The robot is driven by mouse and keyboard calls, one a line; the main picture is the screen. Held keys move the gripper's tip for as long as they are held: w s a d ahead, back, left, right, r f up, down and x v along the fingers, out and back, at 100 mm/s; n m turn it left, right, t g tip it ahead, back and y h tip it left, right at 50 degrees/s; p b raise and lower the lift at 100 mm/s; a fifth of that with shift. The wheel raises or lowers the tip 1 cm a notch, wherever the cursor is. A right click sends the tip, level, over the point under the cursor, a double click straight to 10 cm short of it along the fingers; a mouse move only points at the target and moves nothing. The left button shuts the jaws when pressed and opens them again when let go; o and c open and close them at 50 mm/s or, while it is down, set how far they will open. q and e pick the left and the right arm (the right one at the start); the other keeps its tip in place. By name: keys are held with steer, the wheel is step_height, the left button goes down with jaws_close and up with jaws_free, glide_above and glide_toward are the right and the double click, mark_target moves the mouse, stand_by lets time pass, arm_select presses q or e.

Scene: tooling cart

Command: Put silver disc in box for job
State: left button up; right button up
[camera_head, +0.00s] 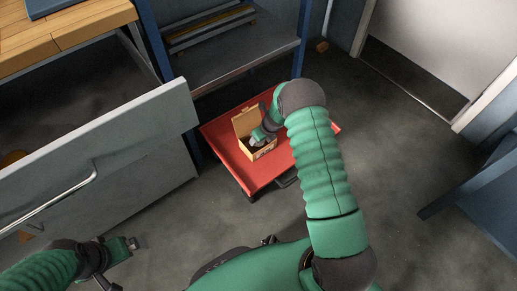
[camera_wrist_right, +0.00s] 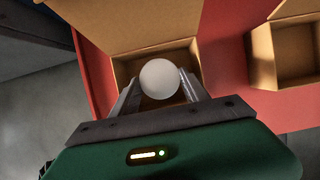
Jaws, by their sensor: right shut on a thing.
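The silver disc (camera_wrist_right: 159,79) is between the fingers of my right gripper (camera_wrist_right: 160,88), which is shut on it. In the right wrist view the disc is over the opening of a brown cardboard box (camera_wrist_right: 125,70) with its lid up. In the head view the box (camera_head: 246,121) stands on a red cart top (camera_head: 226,139), and my right gripper (camera_head: 262,136) is at its opening, partly hidden by my arm. My left gripper (camera_head: 119,263) is low at the left, away from the cart; its fingers are too small to judge.
A second open cardboard box (camera_wrist_right: 283,58) shows at the right in the right wrist view. An open grey drawer (camera_head: 110,150) is at the left of the cart. A grey shelf (camera_head: 230,55) stands behind.

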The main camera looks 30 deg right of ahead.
step_height(320, 180, down, 4)
steer(key=shift+d+r+b, duration=0.1)
steer(key=shift+r+b, duration=0.1)
steer(key=shift+b, duration=0.7)
steer(key=shift+a+f, duration=0.2)
steer(key=shift+f, duration=0.15)
steer(key=shift+a+r, duration=0.2)
steer(key=shift+r, duration=0.05)
steer(key=o, duration=1.4)
steer(key=shift+d+f, duration=0.15)
steer(key=shift+d, duration=0.05)
steer(key=shift+o, duration=0.5)
steer(key=shift+a, duration=0.1)
